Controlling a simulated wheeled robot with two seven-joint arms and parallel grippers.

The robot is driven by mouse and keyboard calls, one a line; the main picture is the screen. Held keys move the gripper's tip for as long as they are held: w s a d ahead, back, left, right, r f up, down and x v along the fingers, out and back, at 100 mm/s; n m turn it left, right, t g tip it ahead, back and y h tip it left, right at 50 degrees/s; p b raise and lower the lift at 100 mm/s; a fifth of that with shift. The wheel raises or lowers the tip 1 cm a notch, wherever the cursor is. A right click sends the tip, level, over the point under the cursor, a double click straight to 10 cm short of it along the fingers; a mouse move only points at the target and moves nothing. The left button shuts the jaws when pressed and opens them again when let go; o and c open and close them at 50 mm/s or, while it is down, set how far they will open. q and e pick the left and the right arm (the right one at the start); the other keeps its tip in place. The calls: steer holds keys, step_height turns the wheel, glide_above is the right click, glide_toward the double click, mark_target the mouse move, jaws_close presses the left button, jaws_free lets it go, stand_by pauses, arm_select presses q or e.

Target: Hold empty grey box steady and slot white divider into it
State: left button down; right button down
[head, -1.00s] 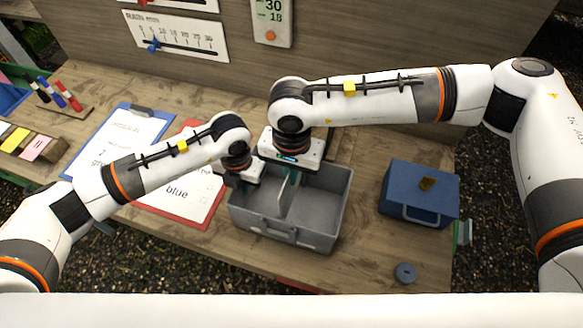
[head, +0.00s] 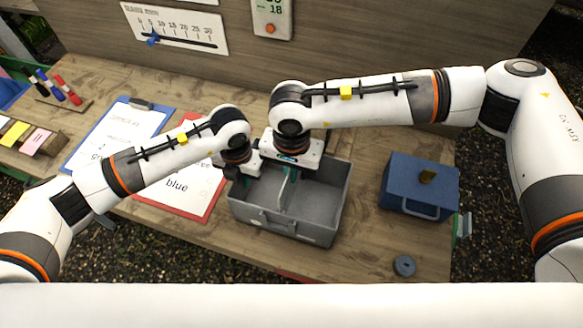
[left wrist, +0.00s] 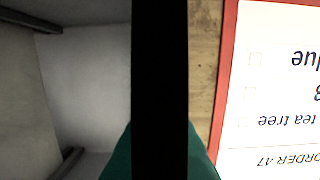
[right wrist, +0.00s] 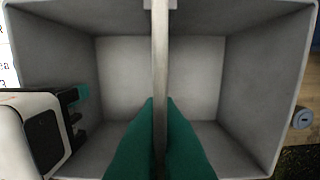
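The grey box (head: 312,228) stands on the table, empty but for the divider. The white divider (head: 284,193) is upright inside it; in the right wrist view the divider (right wrist: 160,60) runs across the middle and parts the box in two. My right gripper (right wrist: 160,125) is shut on the divider, a green finger on each side. My left gripper (head: 241,180) is at the box's left wall; in the left wrist view its green fingers (left wrist: 160,150) are on both sides of the dark wall edge, shut on it. Whether the divider's lower edge touches the floor is hidden.
A blue box (head: 420,185) with a handle stands to the right, with a dark round disc (head: 404,265) near the front edge. Red (head: 205,212) and blue (head: 125,105) clipboards lie left. Bare table lies between the grey and blue boxes.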

steer(key=shift+f, duration=1.15)
steer(key=c, duration=1.6)
jaws_free()
steer(key=shift+r, duration=0.15)
step_height(320, 180, up, 12)
steer(key=shift+f, duration=0.1)
